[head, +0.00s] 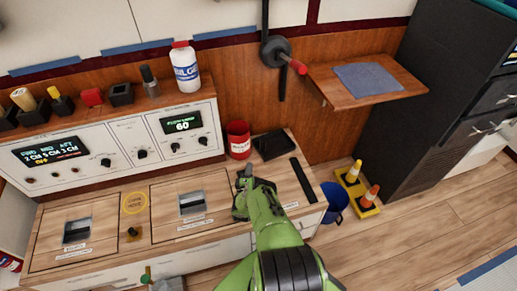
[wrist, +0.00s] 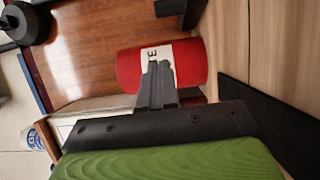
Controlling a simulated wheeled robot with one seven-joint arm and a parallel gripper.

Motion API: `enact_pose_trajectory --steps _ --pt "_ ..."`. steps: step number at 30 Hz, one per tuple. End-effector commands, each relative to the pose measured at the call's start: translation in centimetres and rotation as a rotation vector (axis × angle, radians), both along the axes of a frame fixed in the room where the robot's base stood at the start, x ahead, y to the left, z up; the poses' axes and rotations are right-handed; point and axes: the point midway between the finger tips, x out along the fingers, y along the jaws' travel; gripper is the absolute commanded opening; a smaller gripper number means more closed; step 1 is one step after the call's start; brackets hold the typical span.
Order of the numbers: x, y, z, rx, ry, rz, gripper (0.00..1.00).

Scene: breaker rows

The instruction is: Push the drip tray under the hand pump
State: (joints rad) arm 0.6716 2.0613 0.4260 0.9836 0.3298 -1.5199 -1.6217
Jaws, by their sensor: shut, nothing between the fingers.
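The drip tray looks to be the flat black square tray (head: 276,144) on the counter against the wooden back wall, right of a red can (head: 238,140). Its dark edge seems to show at the top of the wrist view (wrist: 178,8). The hand pump (head: 276,50) is a black wall fitting with a red-tipped lever, above the tray in the head view. Part of it shows at the top left of the wrist view (wrist: 22,22). My gripper (head: 243,172) is shut and empty, low over the counter in front of the can. In the wrist view its fingers (wrist: 156,72) overlap the can; contact cannot be told.
A black strip (head: 302,180) lies on the counter's right end. A control panel (head: 130,140) with a white bottle (head: 186,68) on top stands left of the can. A wooden shelf (head: 368,82) juts out at right. A blue bucket (head: 335,202) stands on the floor.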

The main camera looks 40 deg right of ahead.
Motion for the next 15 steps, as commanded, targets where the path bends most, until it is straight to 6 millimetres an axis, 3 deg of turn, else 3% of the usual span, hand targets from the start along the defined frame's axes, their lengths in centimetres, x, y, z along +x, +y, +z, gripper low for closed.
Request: enact_pose_trajectory --steps 13,15 --pt "5.7 -7.4 -0.5 0.001 -0.008 -0.003 0.00" --pt "5.7 -8.7 -0.4 0.004 -0.005 -0.004 0.00"
